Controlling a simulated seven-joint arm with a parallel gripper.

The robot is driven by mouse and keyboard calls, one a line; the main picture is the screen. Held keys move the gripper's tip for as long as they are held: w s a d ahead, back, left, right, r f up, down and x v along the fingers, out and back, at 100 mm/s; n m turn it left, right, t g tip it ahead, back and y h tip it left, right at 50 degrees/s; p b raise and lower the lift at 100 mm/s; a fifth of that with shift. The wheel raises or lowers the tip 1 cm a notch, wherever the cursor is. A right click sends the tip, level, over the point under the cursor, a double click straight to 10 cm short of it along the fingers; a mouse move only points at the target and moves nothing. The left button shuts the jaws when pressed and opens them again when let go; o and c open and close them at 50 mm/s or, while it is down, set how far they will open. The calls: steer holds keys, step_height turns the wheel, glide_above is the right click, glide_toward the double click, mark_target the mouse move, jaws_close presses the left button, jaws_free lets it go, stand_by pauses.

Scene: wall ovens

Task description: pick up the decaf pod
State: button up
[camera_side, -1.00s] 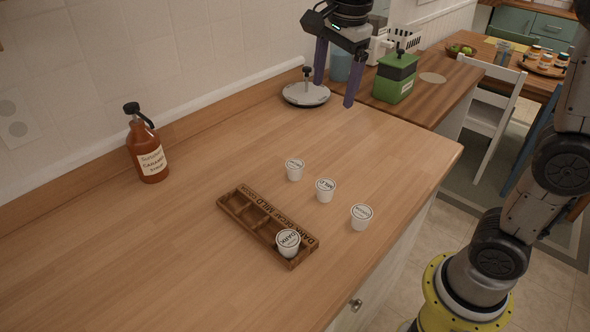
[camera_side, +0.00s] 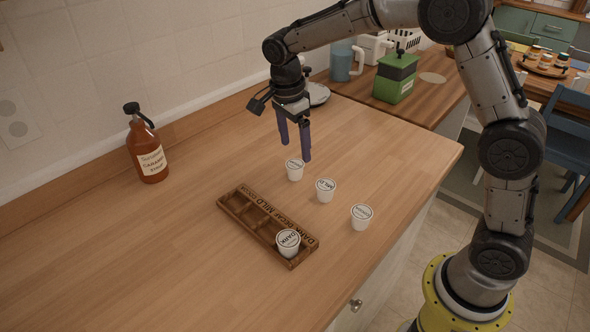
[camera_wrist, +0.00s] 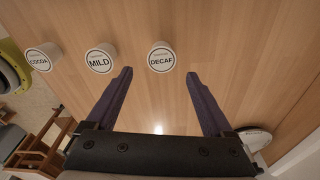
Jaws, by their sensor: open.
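The decaf pod is a small white cup with a printed lid; its "DECAF" label reads clearly in the wrist view (camera_wrist: 161,58), ahead of and between my fingertips. In the side view the same decaf pod (camera_side: 295,171) stands upright on the counter, just below my fingertips. My gripper (camera_side: 294,157) is open and empty, fingers pointing down, above and close to the pod. The fingers also show in the wrist view (camera_wrist: 160,75).
The mild pod (camera_side: 325,190) and cocoa pod (camera_side: 361,217) stand nearby in a row. A wooden rack (camera_side: 238,208) with labelled slots holds the dark pod (camera_side: 288,243) at its near end. A syrup bottle (camera_side: 148,150) stands left. The counter between bottle and rack is clear.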

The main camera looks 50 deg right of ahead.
mark_target(295, 164)
steer(key=shift+w+f, duration=0.1)
steer(key=shift+f, duration=2.9)
steer(key=shift+c, duration=0.3)
jaws_close()
steer(key=shift+r, duration=0.15)
